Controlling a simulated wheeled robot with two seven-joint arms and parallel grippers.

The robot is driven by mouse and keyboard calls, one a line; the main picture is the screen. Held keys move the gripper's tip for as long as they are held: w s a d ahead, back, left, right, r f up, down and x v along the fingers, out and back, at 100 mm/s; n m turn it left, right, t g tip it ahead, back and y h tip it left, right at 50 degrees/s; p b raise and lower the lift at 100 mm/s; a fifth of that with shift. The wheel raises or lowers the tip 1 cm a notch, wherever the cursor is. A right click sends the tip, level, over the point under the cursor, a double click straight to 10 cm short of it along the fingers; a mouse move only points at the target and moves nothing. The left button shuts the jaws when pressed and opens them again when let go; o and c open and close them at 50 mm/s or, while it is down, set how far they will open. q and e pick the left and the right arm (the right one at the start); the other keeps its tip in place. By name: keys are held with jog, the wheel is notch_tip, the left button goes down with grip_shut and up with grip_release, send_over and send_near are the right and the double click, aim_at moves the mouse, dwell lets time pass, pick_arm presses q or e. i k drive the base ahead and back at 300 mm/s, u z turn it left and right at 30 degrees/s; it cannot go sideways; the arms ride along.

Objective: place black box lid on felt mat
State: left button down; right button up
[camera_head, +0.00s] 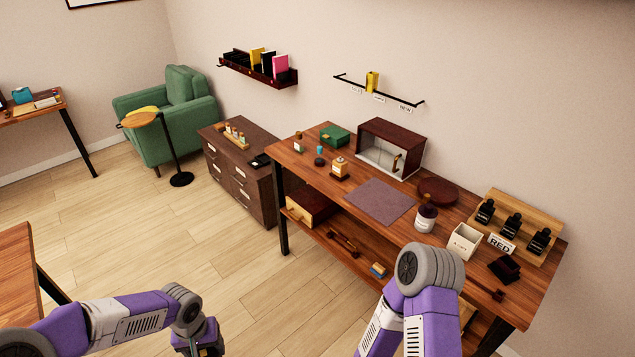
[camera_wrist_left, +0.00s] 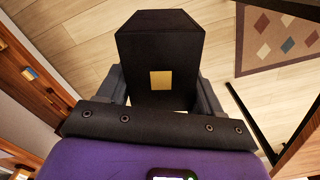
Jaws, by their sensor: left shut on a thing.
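My left gripper (camera_wrist_left: 161,90) is shut on the black box lid (camera_wrist_left: 160,45), a dark block shape with a gold square on its face, held between the two fingers above the wooden floor. In the head view the left gripper (camera_head: 200,346) is at the bottom edge, partly cut off, well away from the workbench; the lid cannot be made out there. The felt mat (camera_head: 379,200), flat and purple-grey, lies bare on the middle of the workbench. My right arm stands in front of the bench, and its gripper is not visible.
Open floor lies left of the bench.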

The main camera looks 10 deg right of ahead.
aim_at(381, 200)
jog(key=z, duration=0.5)
jog(key=i, duration=0.85)
jog(key=z, duration=1.35)
jog(key=i, duration=0.7)
jog(key=z, duration=0.05)
